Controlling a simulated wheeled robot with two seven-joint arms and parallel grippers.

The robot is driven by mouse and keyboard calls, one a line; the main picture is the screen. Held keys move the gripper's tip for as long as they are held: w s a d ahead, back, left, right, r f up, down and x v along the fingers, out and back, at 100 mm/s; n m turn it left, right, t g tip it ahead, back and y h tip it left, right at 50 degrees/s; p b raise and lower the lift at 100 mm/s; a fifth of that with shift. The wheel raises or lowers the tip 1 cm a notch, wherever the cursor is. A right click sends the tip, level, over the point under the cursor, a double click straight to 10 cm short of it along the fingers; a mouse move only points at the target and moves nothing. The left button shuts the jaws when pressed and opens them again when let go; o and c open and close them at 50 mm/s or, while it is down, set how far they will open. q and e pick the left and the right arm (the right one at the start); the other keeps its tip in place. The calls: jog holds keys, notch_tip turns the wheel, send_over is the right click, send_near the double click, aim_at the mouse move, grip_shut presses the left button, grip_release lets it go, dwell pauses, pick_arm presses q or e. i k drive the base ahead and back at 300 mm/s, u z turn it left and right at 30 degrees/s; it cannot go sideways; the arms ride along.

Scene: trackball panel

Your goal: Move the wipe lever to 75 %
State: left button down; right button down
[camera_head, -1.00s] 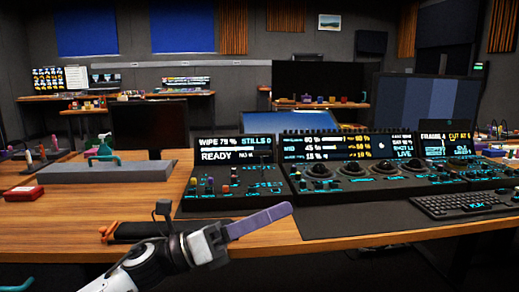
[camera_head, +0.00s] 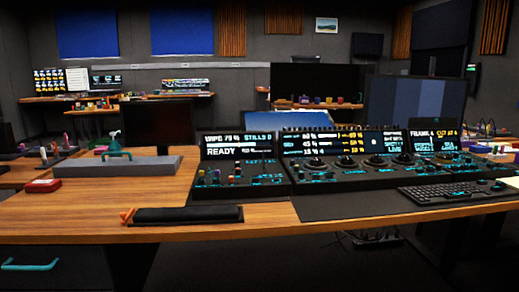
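The black control panel (camera_head: 240,188) stands on the wooden desk. Its left section has a screen (camera_head: 237,146) reading WIPE with a value in the seventies, the last digit hard to read, and READY below it. Small levers and knobs (camera_head: 238,170) stand under that screen. I cannot tell which of them is the wipe lever, nor its exact position. Neither of my grippers is in view, and nothing covers the left section.
A black pad (camera_head: 188,215) with an orange end lies at the desk's front edge. A keyboard (camera_head: 455,192) lies at the right. The desk between is clear.

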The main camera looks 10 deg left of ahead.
aim_at(267, 147)
jog(key=z, duration=0.1)
jog(key=k, duration=0.2)
jog(key=u, duration=1.2)
jog(key=i, duration=0.8)
jog(key=z, duration=0.35)
